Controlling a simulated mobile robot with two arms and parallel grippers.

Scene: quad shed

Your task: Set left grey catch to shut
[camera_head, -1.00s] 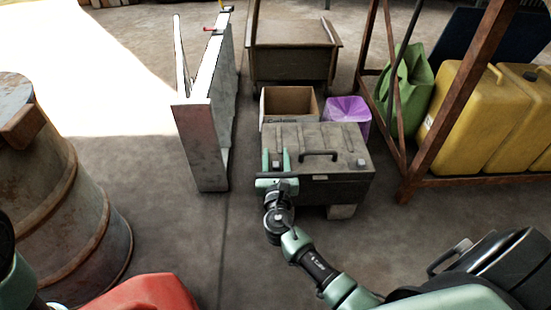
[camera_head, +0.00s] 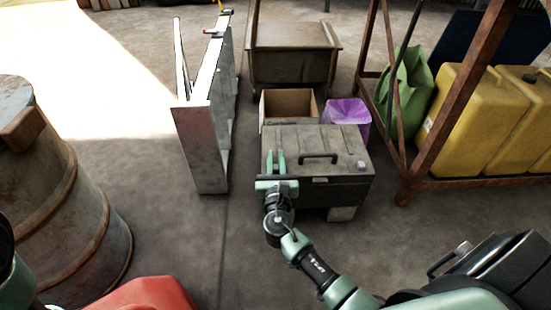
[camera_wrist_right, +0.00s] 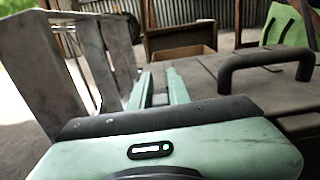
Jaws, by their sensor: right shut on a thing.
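A grey toolbox (camera_head: 318,142) with a dark handle (camera_head: 318,157) on its lid stands in the middle of the head view. A small light catch (camera_head: 361,166) shows at the right of its front edge. My right gripper (camera_head: 275,158) is over the left front of the lid, its two fingers close together. It is shut on the left grey catch, which the fingers hide. In the right wrist view the fingers (camera_wrist_right: 162,82) point away over the lid, left of the handle (camera_wrist_right: 265,70). My left gripper is not in view.
An open cardboard box (camera_head: 289,103) and a purple bin (camera_head: 347,113) stand behind the toolbox. A pale metal panel (camera_head: 203,145) stands to the left. A rack with yellow cans (camera_head: 462,115) is at the right, a rusty barrel (camera_head: 65,200) at the far left.

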